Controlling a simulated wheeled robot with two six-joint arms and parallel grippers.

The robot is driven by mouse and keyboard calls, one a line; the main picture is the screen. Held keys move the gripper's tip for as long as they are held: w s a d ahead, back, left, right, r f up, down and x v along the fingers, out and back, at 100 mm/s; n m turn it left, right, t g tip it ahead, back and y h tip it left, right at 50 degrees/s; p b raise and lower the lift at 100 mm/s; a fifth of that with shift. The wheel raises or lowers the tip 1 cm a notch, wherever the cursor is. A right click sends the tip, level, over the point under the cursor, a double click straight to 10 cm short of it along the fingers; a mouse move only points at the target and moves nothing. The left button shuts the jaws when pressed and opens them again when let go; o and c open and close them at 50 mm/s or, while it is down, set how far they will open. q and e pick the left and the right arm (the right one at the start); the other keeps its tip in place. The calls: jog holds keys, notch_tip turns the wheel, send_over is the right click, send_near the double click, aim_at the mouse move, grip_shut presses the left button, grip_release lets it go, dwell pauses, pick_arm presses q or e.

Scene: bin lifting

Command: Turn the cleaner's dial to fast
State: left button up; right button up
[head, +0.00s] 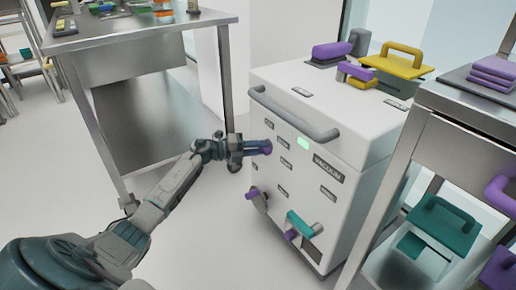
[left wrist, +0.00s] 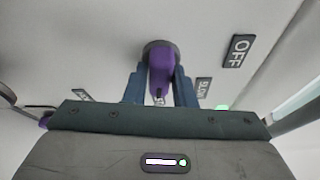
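The cleaner (head: 305,180) is a white cabinet with a grey push bar and dark labels on its front. Its dial (left wrist: 161,68) has a purple grip bar on a dark round base. The dial also shows in the head view (head: 267,148), at the left of the front panel. My left gripper (head: 257,147) reaches it from the left. In the left wrist view its blue fingers (left wrist: 160,78) lie close along both sides of the grip bar, seemingly touching it. Labels OFF (left wrist: 237,51) and SLOW (left wrist: 204,88) are right of the dial. My right gripper is out of view.
A green light (head: 303,143) glows on the panel. Lower down are a purple lever (head: 258,200) and a teal handle (head: 299,224). Steel tables stand at the left (head: 140,40) and right (head: 465,110). The floor left of the cleaner is clear.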

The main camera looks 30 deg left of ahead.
pick_arm(q)
jog(key=o, duration=0.3)
jog(key=shift+o, duration=0.2)
jog(key=p+v, duration=0.2)
jog(key=v, duration=0.8)
jog(key=shift+s+a, duration=0.25)
